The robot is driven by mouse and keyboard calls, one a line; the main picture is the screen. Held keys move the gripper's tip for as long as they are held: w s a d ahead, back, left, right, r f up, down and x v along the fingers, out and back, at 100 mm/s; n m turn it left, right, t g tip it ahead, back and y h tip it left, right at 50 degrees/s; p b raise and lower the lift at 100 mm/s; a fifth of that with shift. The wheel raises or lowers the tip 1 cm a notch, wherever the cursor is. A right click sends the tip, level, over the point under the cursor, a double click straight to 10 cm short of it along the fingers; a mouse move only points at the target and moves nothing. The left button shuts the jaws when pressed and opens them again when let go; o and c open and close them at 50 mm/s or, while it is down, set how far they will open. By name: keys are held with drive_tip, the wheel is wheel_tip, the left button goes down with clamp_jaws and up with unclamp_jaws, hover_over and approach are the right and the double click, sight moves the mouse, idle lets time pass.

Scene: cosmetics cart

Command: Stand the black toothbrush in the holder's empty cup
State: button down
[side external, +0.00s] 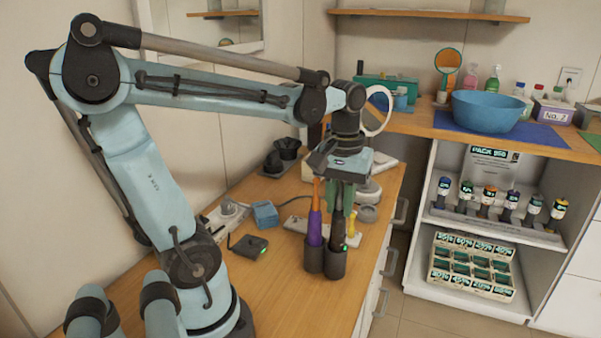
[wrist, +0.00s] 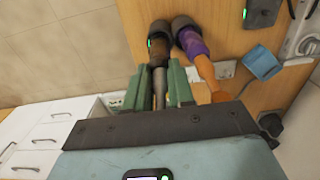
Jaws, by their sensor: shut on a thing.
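The black toothbrush (side external: 337,232) is upright below my gripper (side external: 337,196), and its lower end is at the mouth of the right-hand holder cup (side external: 335,265). How deep it sits is hard to tell. In the wrist view the toothbrush (wrist: 158,58) runs between the green fingers of my gripper (wrist: 160,84) toward the dark cup (wrist: 160,29). My gripper is shut on its upper part, which the fingers partly hide. The holder's other cup (side external: 313,261) holds a purple and orange toothbrush (side external: 315,225), close beside the fingers.
A small black device (side external: 248,245), a blue box (side external: 265,214) and a white power strip (side external: 222,217) lie left of the holder. The counter's front left (side external: 290,300) is clear. Its drawer-side edge is close to the holder.

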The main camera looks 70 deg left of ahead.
drive_tip(key=shift+f, duration=0.7)
drive_tip(key=c, duration=0.9)
unclamp_jaws()
wheel_tip(320, 180, up, 12)
drive_tip(key=shift+r, duration=0.1)
wheel_tip(320, 180, down, 12)
drive_tip(key=shift+f, duration=0.1)
idle(0.9)
